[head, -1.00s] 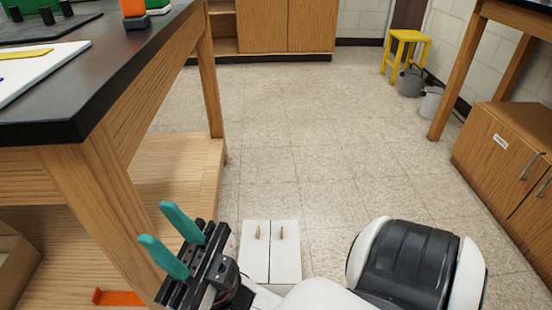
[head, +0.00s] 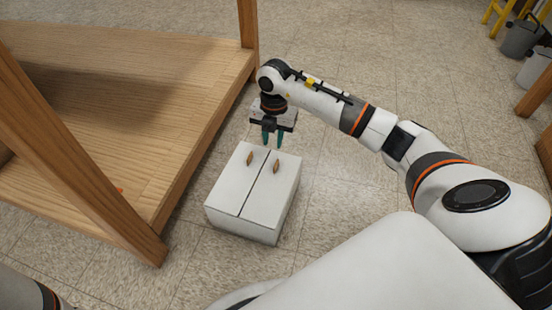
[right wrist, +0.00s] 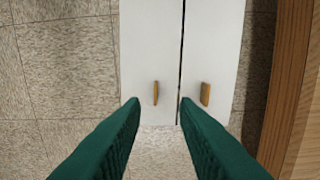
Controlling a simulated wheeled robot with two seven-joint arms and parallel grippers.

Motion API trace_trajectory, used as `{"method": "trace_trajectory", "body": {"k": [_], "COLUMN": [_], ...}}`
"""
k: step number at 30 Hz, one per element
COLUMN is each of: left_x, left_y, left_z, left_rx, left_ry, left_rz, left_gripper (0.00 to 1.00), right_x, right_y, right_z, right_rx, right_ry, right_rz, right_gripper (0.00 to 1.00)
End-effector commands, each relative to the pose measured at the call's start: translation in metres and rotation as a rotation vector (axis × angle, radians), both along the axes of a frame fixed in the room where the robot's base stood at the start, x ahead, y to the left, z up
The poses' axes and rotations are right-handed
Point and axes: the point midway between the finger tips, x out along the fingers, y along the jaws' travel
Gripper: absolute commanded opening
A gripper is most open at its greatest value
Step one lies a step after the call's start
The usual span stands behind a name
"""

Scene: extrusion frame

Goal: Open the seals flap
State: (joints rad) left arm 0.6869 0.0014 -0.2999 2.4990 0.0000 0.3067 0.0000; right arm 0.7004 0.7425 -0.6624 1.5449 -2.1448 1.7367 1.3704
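A white box (head: 262,228) stands on the floor. Its top has two flaps side by side, a left flap (head: 233,190) and a right flap (head: 276,200), both lying closed with a dark seam between them. Each flap has a small wooden handle, one on the left (head: 250,158) and one on the right (head: 276,166). No label shows which is the seals flap. My right gripper (head: 272,139) points down above the far edge of the box, near the handles. In the right wrist view its teal fingers (right wrist: 160,103) are apart and empty, short of both handles (right wrist: 156,93). My left gripper is out of view.
A wooden table with a low shelf (head: 150,110) stands close on the left of the box, its leg (head: 90,150) near the box. Open tiled floor (head: 340,200) lies to the right. A yellow stool (head: 497,18) and grey bins (head: 521,38) are far off at the upper right.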

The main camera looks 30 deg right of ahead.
Motion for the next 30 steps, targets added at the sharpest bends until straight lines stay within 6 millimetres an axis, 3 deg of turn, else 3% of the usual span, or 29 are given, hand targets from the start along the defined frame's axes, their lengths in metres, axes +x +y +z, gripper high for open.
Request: {"method": "trace_trajectory", "body": {"k": [3, 8, 22, 30], "left_x": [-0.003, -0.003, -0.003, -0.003], "left_y": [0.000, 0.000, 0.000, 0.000], "left_z": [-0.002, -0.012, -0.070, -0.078], "left_rx": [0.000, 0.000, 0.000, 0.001], "left_ry": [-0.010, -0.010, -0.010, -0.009], "left_rz": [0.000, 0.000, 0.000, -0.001], "left_gripper": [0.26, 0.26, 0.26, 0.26], "right_x": [0.004, 0.004, 0.004, 0.004], "right_y": [-0.014, -0.013, -0.012, -0.012], "right_z": [-0.003, -0.018, -0.106, -0.119], "right_rx": [-0.045, -0.045, -0.041, -0.041], "right_ry": [-0.006, -0.006, -0.009, -0.010], "right_rz": [-0.039, -0.039, -0.037, -0.036], "right_gripper": [0.27, 0.27, 0.27, 0.27]}}
